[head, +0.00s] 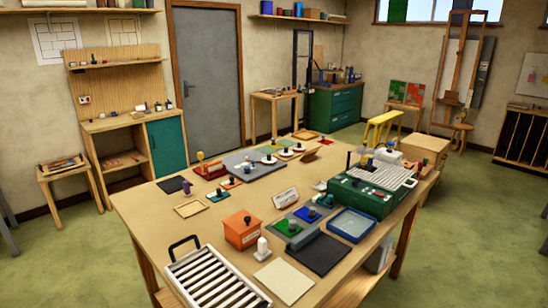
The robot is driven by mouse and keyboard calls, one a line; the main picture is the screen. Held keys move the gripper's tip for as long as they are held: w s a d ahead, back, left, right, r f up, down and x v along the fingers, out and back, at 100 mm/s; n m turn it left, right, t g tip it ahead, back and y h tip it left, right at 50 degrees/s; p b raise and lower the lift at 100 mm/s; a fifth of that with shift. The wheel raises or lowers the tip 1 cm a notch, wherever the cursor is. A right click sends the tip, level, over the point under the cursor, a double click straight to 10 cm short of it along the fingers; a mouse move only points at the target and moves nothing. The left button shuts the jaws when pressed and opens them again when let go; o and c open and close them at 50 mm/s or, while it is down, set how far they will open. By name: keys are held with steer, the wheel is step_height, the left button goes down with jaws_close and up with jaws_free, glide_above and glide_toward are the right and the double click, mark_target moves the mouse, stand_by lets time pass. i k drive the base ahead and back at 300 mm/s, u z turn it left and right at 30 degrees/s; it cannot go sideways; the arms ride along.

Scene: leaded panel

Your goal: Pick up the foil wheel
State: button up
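I cannot pick out the foil wheel for certain in the head view; the small items on the worktable (150,222) are too small to tell apart. A grey board (240,162) at the table's far middle bears several small pale discs with dark knobs (268,159). A red item with a yellow upright part (209,169) stands left of the board. My gripper is not in view.
A green machine with a ribbed top (362,197) stands at the table's right, near a blue tray (351,224). An orange box (241,229), white bottle (262,248), black mat (320,254) and slatted rack (212,282) fill the near side.

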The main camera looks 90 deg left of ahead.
mark_target(268, 161)
steer(key=u, duration=4.4)
steer(key=i, duration=7)
steer(key=z, duration=1.55)
